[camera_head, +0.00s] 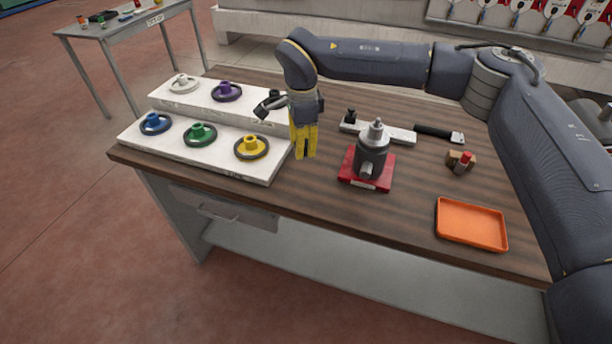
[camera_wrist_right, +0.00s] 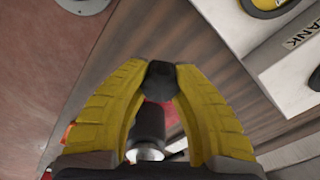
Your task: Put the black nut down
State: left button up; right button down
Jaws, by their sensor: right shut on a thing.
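My right gripper (camera_head: 304,152) has its yellow fingers pointing down, between the white rack and the grey machine. In the right wrist view, the right gripper (camera_wrist_right: 160,80) is shut on the black nut (camera_wrist_right: 161,76), a small dark faceted piece between the fingertips. The grey machine (camera_head: 371,155) with an upright metal spindle stands on a red base (camera_head: 352,179), to the right of the gripper. My left gripper is not in view.
The white stepped rack (camera_head: 228,165) holds coloured hubs with dark rings, including a yellow one (camera_head: 251,147). A white strip (camera_head: 395,135), a black-handled tool (camera_head: 436,132) and an empty orange tray (camera_head: 471,224) lie right. The wooden table (camera_head: 310,195) is bare before the machine.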

aim_at(303, 183)
jog(key=shift+f, duration=5.85)
jog(key=shift+f, duration=0.1)
jog(key=c, duration=1.2)
grip_release()
notch_tip(303, 183, up, 12)
jog(key=shift+r, duration=0.1)
